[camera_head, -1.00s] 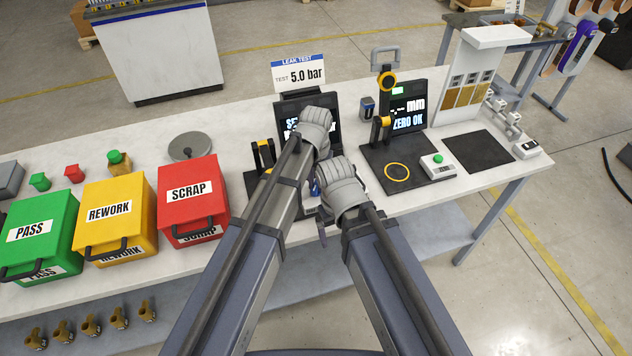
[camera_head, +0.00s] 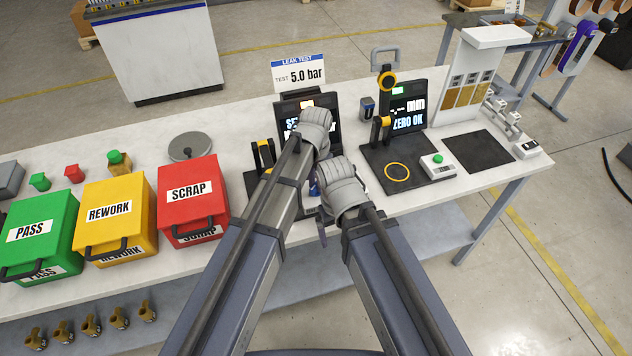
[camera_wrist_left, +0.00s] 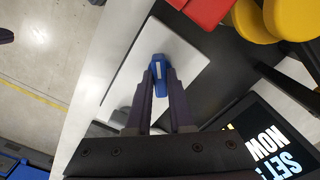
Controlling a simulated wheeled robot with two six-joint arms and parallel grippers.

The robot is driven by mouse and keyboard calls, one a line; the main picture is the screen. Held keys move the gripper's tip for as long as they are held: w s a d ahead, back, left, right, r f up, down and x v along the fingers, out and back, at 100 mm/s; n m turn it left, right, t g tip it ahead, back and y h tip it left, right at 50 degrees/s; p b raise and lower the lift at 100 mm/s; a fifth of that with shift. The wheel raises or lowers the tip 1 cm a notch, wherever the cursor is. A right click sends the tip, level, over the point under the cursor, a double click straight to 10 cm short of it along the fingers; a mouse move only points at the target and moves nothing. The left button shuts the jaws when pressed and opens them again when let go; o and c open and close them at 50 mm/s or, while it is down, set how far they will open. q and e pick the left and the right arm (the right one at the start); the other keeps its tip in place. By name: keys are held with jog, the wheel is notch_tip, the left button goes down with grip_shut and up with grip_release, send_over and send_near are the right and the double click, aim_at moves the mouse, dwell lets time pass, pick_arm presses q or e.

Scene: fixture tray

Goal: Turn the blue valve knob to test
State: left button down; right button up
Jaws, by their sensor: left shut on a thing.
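The blue valve knob (camera_wrist_left: 158,72), with a pale stripe on top, is at the middle of the left wrist view, over a light plate. My left gripper (camera_wrist_left: 160,84) is shut on it, one finger on each side. In the head view my own arms hide most of the knob and the left fingers; only a small bit of blue shows between the wrists. The leak test screen (camera_head: 291,108) stands just behind, partly covered by my left wrist, with an orange patch lit near its top.
Green, yellow and red bins (camera_head: 193,204) stand on the bench to the left. A leak test sign (camera_head: 299,75) reads 5.0 bar. To the right is a gauge station (camera_head: 412,178) with a screen reading ZERO OK. A dark mat (camera_head: 478,151) lies beyond it.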

pick_arm(q)
jog(key=c, duration=0.8)
grip_release()
notch_tip(320, 180, up, 8)
jog(key=p, duration=0.8)
jog(key=shift+f, duration=0.1)
